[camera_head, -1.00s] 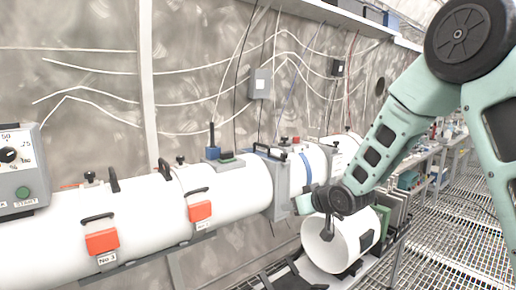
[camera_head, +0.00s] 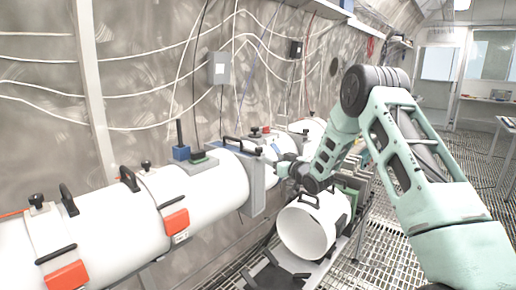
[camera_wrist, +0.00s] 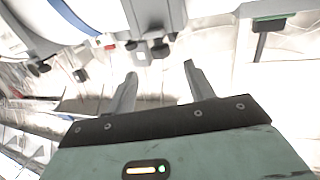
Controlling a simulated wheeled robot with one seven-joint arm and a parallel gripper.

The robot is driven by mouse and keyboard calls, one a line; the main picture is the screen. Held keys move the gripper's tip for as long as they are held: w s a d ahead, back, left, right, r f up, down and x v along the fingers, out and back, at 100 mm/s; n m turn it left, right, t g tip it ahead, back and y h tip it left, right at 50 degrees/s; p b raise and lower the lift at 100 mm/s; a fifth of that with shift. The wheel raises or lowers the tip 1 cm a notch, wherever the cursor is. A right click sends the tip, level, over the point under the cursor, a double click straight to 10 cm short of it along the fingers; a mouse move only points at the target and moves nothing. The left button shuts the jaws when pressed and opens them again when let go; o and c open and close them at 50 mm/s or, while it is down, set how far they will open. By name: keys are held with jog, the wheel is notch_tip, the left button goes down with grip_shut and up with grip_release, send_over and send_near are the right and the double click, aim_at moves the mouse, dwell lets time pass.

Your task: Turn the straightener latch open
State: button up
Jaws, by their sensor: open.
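My gripper (camera_wrist: 160,70) is open and empty in the wrist view, with its two fingers apart and pointing toward the tunnel. Just beyond the fingertips is a grey bracket (camera_wrist: 152,14) with dark knobs (camera_wrist: 159,50), which looks like the latch; I cannot tell for sure. A gap shows between fingertips and knobs. In the head view, my gripper (camera_head: 286,163) is beside the white tunnel section (camera_head: 270,145) past the grey flange (camera_head: 258,188). The fingertips and the latch are hidden there or too small to tell.
A loose white cylinder (camera_head: 305,230) with a black handle lies on a low rack below my gripper. White tunnel sections with orange-red latches (camera_head: 176,222) run along the left. A grey box (camera_head: 221,68) and cables hang on the wall. Grated floor (camera_head: 385,245) lies at the right.

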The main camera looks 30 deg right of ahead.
aim_at(261, 152)
jog(key=w+p, duration=0.1)
jog(key=w, duration=0.2)
jog(key=w+p, duration=0.1)
jog(key=w, duration=0.3)
jog(key=w+a+p, duration=0.1)
jog(key=w, duration=0.2)
jog(key=shift+w, duration=0.35)
grip_shut()
